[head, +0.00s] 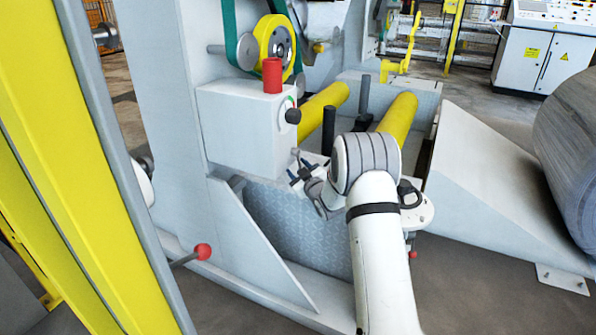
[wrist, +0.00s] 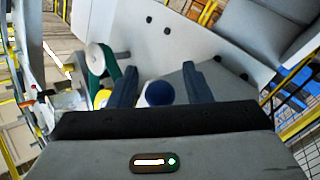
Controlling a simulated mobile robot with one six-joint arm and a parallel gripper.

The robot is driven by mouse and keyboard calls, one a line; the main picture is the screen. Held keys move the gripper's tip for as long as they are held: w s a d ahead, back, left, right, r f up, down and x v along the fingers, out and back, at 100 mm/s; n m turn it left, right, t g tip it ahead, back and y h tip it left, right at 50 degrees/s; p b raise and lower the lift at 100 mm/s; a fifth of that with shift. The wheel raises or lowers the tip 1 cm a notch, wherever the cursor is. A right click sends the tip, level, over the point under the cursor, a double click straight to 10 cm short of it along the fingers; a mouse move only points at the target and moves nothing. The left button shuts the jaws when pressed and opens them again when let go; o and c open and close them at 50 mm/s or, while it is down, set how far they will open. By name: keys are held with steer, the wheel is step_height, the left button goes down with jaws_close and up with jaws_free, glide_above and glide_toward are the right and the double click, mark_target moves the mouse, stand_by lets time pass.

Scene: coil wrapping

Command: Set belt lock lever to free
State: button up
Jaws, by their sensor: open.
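A grey box (head: 250,128) on the machine frame carries a short lever with a black knob (head: 293,116) on its right side, beside a small red and green arc. A second lever with a red ball (head: 203,251) sticks out low at the left. No readable label shows which is the belt lock lever. My gripper (head: 304,172) is below and slightly right of the black knob, apart from it. In the wrist view its two dark fingers (wrist: 160,84) are spread, with no thing visibly held. Neither lever can be made out in the wrist view.
A red cylinder (head: 272,75) stands on the box. A green belt (head: 231,35) runs beside a yellow wheel (head: 272,45). Yellow rollers (head: 398,113) and a black post (head: 328,130) stand behind my gripper. A large coil (head: 572,150) is at the right.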

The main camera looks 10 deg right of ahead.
jaws_close()
stand_by(0.4)
